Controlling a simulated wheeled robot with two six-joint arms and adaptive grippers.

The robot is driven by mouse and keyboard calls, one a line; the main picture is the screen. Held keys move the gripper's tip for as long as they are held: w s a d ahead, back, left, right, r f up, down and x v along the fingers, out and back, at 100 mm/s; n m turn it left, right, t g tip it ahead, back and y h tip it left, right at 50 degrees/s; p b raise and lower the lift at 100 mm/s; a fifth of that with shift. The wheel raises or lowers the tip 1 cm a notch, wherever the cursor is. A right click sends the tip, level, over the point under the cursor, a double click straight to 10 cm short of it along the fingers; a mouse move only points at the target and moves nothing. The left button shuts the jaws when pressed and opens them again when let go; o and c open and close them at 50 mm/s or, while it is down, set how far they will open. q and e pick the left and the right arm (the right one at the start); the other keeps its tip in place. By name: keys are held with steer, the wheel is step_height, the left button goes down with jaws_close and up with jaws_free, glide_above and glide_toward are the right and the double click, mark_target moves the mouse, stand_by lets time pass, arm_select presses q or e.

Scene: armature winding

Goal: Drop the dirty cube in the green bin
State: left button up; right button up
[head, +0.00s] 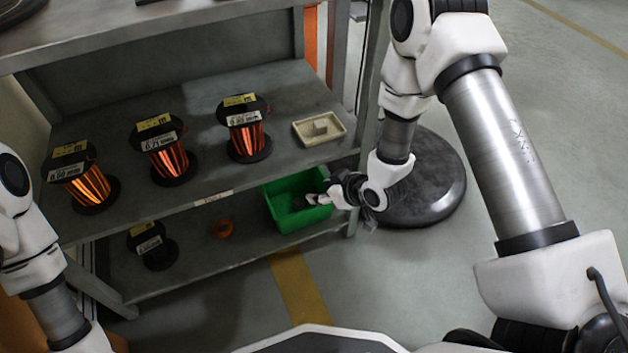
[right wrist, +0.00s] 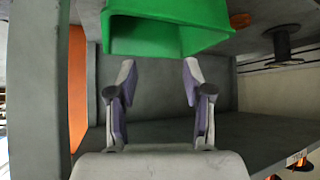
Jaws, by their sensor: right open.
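The green bin (head: 283,222) stands on the lower shelf at its right end. It also shows at the top of the right wrist view (right wrist: 170,12). My right gripper (head: 316,199) is at the bin's right side, its fingertips over the rim in the head view. In the right wrist view the two fingers (right wrist: 159,72) are apart with nothing between them. A small grey cube (head: 320,126) sits in a beige tray (head: 302,140) on the upper shelf; I cannot tell whether it is dirty. Part of the bin's inside is hidden. My left gripper is outside the picture.
Copper wire spools (head: 85,186), (head: 170,160), (head: 248,140) stand on the upper shelf (head: 205,100). A shelf post is beside my right forearm. Floor in front is clear.

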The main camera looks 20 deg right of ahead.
steer(key=s+d+f+m+g+h, duration=0.1)
steer(key=s+f+m+g, duration=0.1)
steer(key=s, duration=0.7)
steer(key=s+d+f+m+g+h, duration=0.1)
steer(key=s+f+g, duration=0.2)
steer(key=s, duration=0.6)
steer(key=s+d+f+m+g+h, duration=0.1)
steer(key=s+f+m+g, duration=0.1)
steer(key=s+f, duration=0.3)
steer(key=s+g, duration=0.1)
steer(key=s, duration=0.2)
steer(key=shift+s+d+f+m+h, duration=0.2)
steer(key=shift+s+d+m+h, duration=0.1)
steer(key=shift+s+d+h, duration=0.1)
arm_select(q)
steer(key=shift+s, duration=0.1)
